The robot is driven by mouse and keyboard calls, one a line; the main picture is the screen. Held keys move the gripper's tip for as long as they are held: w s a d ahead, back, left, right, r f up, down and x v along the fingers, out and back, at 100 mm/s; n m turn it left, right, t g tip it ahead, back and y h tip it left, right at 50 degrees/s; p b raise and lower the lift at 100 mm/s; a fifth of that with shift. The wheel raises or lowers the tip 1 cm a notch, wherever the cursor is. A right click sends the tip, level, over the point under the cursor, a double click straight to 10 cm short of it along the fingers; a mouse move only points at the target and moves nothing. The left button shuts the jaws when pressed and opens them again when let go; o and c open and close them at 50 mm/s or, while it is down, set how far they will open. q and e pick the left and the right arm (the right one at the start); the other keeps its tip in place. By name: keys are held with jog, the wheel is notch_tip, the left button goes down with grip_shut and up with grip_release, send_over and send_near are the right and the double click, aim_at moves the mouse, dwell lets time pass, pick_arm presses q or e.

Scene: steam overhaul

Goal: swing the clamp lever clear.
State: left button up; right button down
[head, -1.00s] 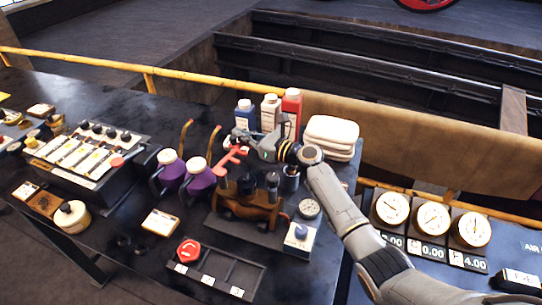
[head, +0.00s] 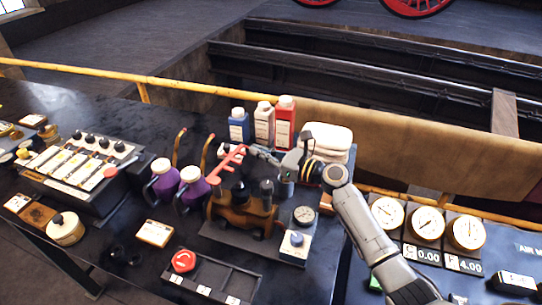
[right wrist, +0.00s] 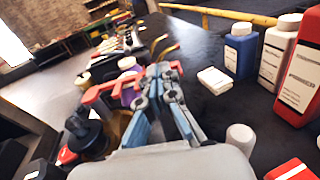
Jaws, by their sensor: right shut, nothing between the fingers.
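The clamp lever (head: 228,162) is a red forked bar above a brown casting (head: 236,214) with black knobs, on a dark plate on the bench. In the right wrist view the red lever (right wrist: 103,90) lies left of and partly behind the fingers. My right gripper (head: 252,150) is shut and empty, its fingertips pointing left close to the lever's right end. The right wrist view shows its fingertips (right wrist: 158,71) together beside the red metal; I cannot tell whether they touch it. My left gripper is not in view.
Blue, white and red bottles (head: 263,124) stand behind the gripper, with folded white cloths (head: 332,138) to their right. Purple jugs (head: 191,186) with curved handles stand left of the casting.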

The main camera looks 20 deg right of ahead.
jog(key=v, duration=0.3)
jog(key=shift+s+d+r, duration=0.1)
jog(key=shift+s+d, duration=0.05)
jog(key=shift+s, duration=0.1)
